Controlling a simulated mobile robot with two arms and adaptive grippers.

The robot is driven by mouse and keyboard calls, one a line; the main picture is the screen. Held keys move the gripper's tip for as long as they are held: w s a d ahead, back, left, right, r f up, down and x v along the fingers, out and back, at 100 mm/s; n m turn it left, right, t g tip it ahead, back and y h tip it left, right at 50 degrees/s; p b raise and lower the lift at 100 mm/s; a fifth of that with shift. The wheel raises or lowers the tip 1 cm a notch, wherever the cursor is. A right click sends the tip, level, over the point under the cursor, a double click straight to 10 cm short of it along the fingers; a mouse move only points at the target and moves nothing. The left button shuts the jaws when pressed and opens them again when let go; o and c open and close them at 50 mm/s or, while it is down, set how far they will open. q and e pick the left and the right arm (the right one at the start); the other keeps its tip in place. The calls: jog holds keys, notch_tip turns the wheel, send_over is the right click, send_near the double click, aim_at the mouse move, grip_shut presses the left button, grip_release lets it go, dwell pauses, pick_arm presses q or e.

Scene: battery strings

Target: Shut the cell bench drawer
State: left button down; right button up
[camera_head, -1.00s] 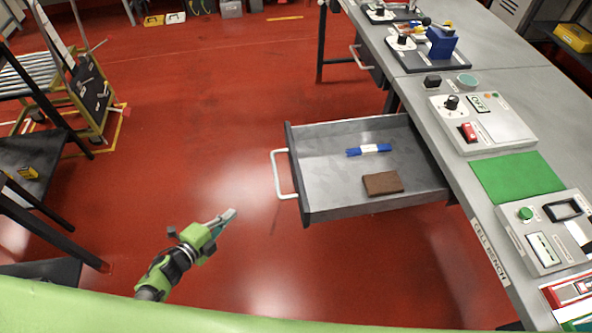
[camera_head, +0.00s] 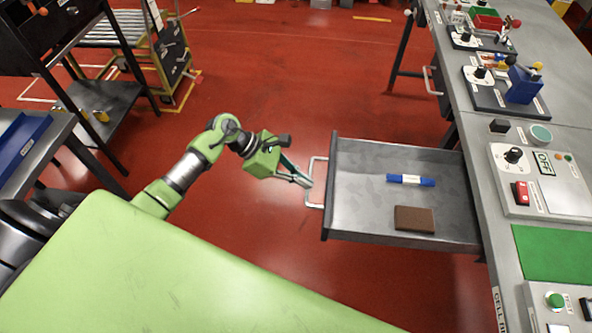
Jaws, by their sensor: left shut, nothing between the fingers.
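The cell bench drawer (camera_head: 365,222) is pulled out to the left from under the grey cell bench (camera_head: 470,95). It is a grey metal tray with a pale bar handle (camera_head: 316,183) on its left front. Inside lie a blue marker-like item with a white band (camera_head: 410,180) and a brown block (camera_head: 414,219). My left gripper (camera_head: 304,181) is shut and empty, with its fingertips just left of the handle. I cannot tell whether they touch it. My right gripper is not in view.
The bench top holds a panel with dials (camera_head: 535,180), a green mat (camera_head: 555,252) and a blue device (camera_head: 523,85). A second drawer handle (camera_head: 432,80) shows farther back. A yellow cart (camera_head: 165,60) and dark shelving stand at left. Red floor is clear between.

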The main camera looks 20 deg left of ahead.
pick_arm(q)
jog(key=x, duration=0.4)
jog(key=shift+d+f+p, duration=0.1)
jog(key=shift+d+p, duration=0.05)
jog(key=shift+p, duration=0.25)
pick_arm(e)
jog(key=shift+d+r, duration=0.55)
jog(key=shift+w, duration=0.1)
